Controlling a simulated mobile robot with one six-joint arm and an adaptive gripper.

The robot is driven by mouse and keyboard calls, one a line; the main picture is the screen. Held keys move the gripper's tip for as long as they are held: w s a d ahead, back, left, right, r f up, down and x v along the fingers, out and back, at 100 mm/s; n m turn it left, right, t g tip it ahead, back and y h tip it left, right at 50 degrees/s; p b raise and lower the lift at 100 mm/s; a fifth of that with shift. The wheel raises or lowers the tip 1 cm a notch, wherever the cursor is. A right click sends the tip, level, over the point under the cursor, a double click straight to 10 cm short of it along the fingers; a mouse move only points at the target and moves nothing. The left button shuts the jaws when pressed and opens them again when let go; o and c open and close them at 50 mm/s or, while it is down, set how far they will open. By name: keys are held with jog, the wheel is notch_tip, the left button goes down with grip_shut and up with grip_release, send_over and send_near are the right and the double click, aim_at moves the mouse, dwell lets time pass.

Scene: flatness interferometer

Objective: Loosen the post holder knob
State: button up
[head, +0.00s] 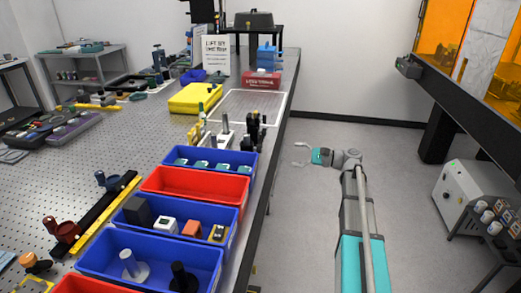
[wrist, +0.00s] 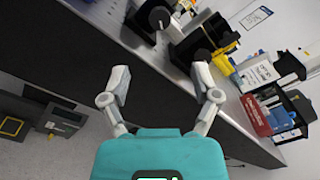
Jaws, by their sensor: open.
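My gripper (head: 301,155) is open and empty in the head view. It is over the floor aisle, to the right of the optical table's edge and apart from it. In the wrist view my gripper (wrist: 160,84) has its two fingers spread wide, with the table's dark side beyond them. Dark upright mounts (head: 255,132) stand near the table's right edge. In the wrist view, a black mount with a round part (wrist: 157,17) and another dark round part (wrist: 200,58) show near the table edge. I cannot tell which part is the post holder knob.
A red box (head: 262,79) and sign (head: 216,54) stand farther back. The floor aisle (head: 315,205) is clear.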

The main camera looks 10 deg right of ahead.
aim_at(261, 149)
jog(key=shift+s+d, duration=0.15)
jog(key=shift+d, duration=0.1)
jog(key=x, duration=1.4)
jog(key=shift+d, duration=0.1)
dwell(0.4)
grip_shut()
